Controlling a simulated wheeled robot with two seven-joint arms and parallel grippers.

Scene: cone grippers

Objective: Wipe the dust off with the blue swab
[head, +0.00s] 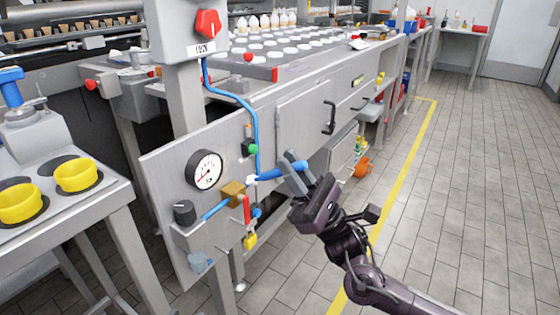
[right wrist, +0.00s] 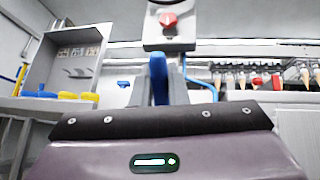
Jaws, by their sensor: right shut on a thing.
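The blue swab (head: 268,175) lies between the fingers of my right gripper (head: 291,172), which is shut on its blue handle. Its white tip points left, close to a brass-coloured block (head: 233,190) on the grey machine panel (head: 168,170). I cannot tell whether the tip touches the block. In the right wrist view the blue handle (right wrist: 158,78) stands up between the fingers. I cannot make out any dust. My left gripper is not in view.
Around the block are a pressure gauge (head: 205,170), a black knob (head: 184,212), a red lever (head: 246,208), a green button (head: 253,149) and a blue hose (head: 254,115). A side table (head: 95,205) holds yellow rings. The tiled floor at right is clear.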

